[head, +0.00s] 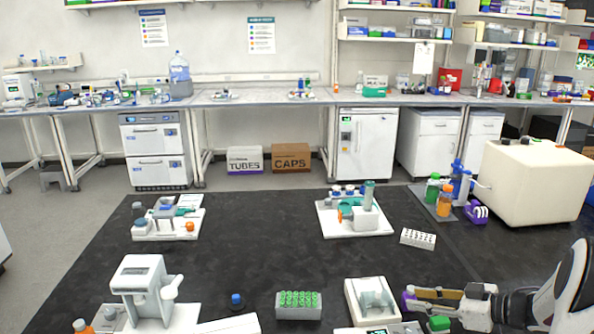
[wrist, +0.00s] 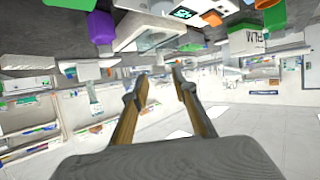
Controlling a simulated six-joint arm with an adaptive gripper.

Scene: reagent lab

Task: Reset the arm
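My arm reaches in from the lower right of the head view. My gripper (head: 412,299) points left, low over the front right of the black bench, just right of a white device (head: 372,300). In the wrist view my gripper (wrist: 160,75) shows two tan fingers with dark tips, spread apart. Nothing is seen between them, so it is open and empty. A purple object (wrist: 101,27) and a green one (wrist: 60,4) show beyond the fingers in the wrist view, which looks upside down.
A green tube rack (head: 298,305), a blue-capped item (head: 236,300) and a white press-like device (head: 142,286) stand along the front. A white rack (head: 418,238), bottles (head: 445,200) and a large cream box (head: 532,180) are at the right.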

